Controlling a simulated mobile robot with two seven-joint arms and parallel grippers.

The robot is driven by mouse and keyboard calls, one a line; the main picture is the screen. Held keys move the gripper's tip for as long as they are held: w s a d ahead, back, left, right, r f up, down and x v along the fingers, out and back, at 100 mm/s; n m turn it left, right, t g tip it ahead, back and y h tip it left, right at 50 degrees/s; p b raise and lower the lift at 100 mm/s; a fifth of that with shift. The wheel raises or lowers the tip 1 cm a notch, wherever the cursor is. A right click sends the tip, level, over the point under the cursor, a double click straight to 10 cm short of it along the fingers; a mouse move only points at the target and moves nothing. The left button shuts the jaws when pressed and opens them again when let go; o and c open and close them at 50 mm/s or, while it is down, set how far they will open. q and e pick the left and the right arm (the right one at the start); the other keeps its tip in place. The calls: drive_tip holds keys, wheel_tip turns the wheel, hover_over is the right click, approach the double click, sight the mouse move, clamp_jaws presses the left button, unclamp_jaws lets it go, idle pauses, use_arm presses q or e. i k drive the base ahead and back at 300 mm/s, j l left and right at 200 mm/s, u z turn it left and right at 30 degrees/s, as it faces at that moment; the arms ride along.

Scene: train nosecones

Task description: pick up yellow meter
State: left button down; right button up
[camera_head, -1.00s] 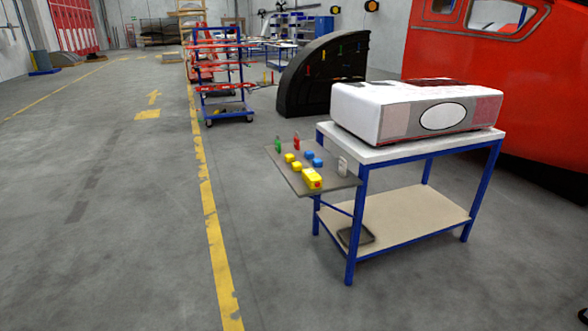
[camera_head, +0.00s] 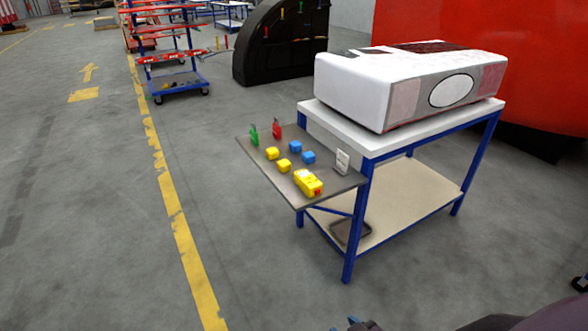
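The yellow meter appears to be the larger yellow block-shaped device with a red spot on its near end (camera_head: 309,184). It lies near the front edge of the grey side shelf (camera_head: 258,166) on the blue-framed table. Two smaller yellow blocks (camera_head: 272,153) lie behind it and to its left. Neither gripper can be made out. Dark parts cut off at the bottom edge may belong to my arms. They are well apart from the yellow device.
Two blue blocks (camera_head: 295,146), a green item (camera_head: 254,136), a red item (camera_head: 277,129) and a white-grey item (camera_head: 342,161) share the shelf. A white nosecone (camera_head: 350,90) sits on the white tabletop (camera_head: 373,145). Floor left of the table is clear.

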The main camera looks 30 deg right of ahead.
sight(306, 181)
drive_tip(key=i+j+z, duration=0.15)
drive_tip(key=i, duration=1.1)
drive_tip(key=i+z, duration=0.2)
drive_tip(key=z, duration=0.3)
